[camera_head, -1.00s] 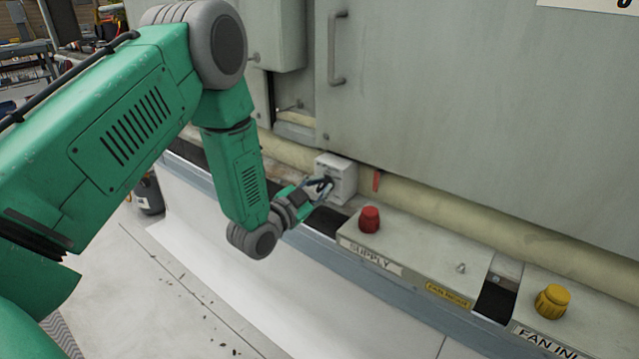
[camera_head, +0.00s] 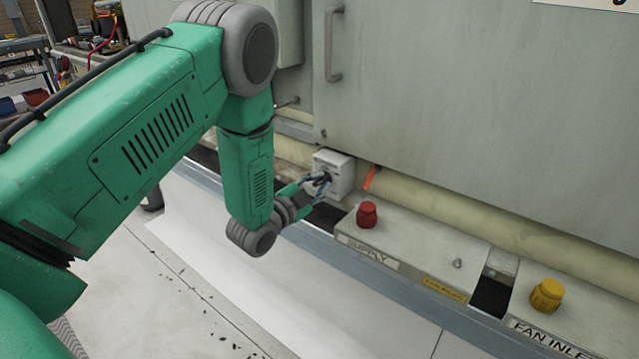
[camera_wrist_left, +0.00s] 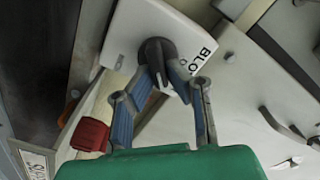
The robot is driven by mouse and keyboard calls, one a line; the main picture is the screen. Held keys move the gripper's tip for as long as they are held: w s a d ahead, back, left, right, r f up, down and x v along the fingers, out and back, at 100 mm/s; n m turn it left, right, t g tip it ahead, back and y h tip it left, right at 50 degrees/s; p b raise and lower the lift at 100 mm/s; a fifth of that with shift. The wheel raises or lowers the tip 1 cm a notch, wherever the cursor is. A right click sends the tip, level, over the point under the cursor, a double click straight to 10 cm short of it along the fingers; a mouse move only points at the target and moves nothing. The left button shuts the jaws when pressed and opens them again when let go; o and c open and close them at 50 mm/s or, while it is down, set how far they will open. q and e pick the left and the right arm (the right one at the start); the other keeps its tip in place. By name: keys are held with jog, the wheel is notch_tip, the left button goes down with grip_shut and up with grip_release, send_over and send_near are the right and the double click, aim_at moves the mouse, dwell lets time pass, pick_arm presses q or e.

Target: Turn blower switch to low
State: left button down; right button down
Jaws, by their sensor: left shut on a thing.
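The blower switch is a white box (camera_head: 340,170) on the ledge below the large grey cabinet. In the left wrist view the box (camera_wrist_left: 130,32) has a black rotary knob (camera_wrist_left: 157,50) and a label of which "BLO" can be read. My left gripper (camera_head: 323,181) is at the front of the box. In the left wrist view its blue-grey fingers (camera_wrist_left: 163,75) are on either side of the knob, shut on it. The fingers partly hide the knob and label, so I cannot tell which setting it points to. My right gripper is not in view.
A red knob (camera_head: 367,214) stands on the "SUPPLY" box just right of the switch, with a small toggle (camera_head: 457,263) farther along. A yellow knob (camera_head: 547,295) is on the "FAN INLET" box. A cream pipe (camera_head: 440,215) runs behind. An orange tag (camera_head: 371,178) hangs beside the switch.

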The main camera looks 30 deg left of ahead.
pick_arm(q)
jog(key=c, duration=1.6)
grip_release()
jog(key=shift+f, duration=0.2)
jog(key=shift+s, duration=0.15)
jog(key=s, duration=0.7)
jog(key=s+a, duration=0.1)
jog(key=s, duration=0.3)
jog(key=shift+s, duration=0.25)
jog(key=shift+f, duration=0.1)
